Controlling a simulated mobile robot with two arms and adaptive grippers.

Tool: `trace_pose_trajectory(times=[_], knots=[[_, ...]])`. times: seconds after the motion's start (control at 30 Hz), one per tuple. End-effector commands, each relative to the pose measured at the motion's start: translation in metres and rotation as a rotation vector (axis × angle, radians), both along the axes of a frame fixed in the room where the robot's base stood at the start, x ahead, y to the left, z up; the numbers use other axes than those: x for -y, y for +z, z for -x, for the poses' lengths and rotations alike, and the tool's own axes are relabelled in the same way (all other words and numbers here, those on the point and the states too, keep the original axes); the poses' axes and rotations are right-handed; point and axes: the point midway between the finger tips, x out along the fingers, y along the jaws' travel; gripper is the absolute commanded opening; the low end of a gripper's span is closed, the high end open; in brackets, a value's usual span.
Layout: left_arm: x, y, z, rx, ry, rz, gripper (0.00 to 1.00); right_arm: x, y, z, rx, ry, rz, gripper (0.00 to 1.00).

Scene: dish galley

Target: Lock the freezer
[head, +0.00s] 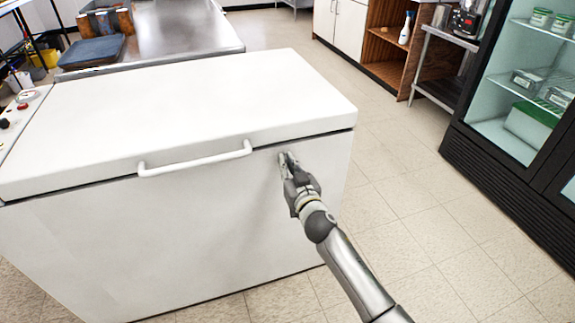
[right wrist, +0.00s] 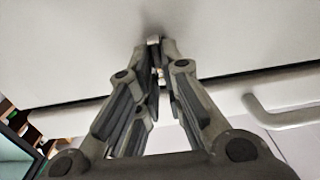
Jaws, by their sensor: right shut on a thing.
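The white chest freezer (head: 120,230) stands in front of me with its lid (head: 190,105) down. A white bar handle (head: 195,163) runs along the front of the lid; it also shows in the right wrist view (right wrist: 285,112). My right gripper (head: 285,158) is at the freezer's front face, right of the handle and just below the lid's edge. In the right wrist view its fingers (right wrist: 155,48) come together on a small metal piece (right wrist: 154,40) at the white face. The fingertips mostly hide it, so I cannot tell whether it is a key or part of the lock. My left gripper is not in view.
A steel counter (head: 180,30) stands behind the freezer. A dark glass-door fridge (head: 490,165) is at the right. A wooden shelf unit (head: 385,50) is at the back. The tiled floor (head: 410,200) between freezer and fridge is clear.

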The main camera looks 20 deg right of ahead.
Motion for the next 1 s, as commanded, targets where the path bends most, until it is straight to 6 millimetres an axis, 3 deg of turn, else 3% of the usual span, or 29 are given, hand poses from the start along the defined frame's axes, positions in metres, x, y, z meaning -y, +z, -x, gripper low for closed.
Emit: trace_pose_trajectory(times=[0.47,0.77,1.0], knots=[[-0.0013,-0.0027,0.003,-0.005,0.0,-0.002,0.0,-0.0014,-0.0002,0.0003,0.004,0.0,0.112,0.0],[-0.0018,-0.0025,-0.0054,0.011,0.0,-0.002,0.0,-0.0042,-0.0009,0.0004,0.012,0.0,0.364,0.0],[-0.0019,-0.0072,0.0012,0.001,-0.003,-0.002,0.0,-0.0067,-0.0023,0.0005,0.02,0.0,0.593,0.0]])
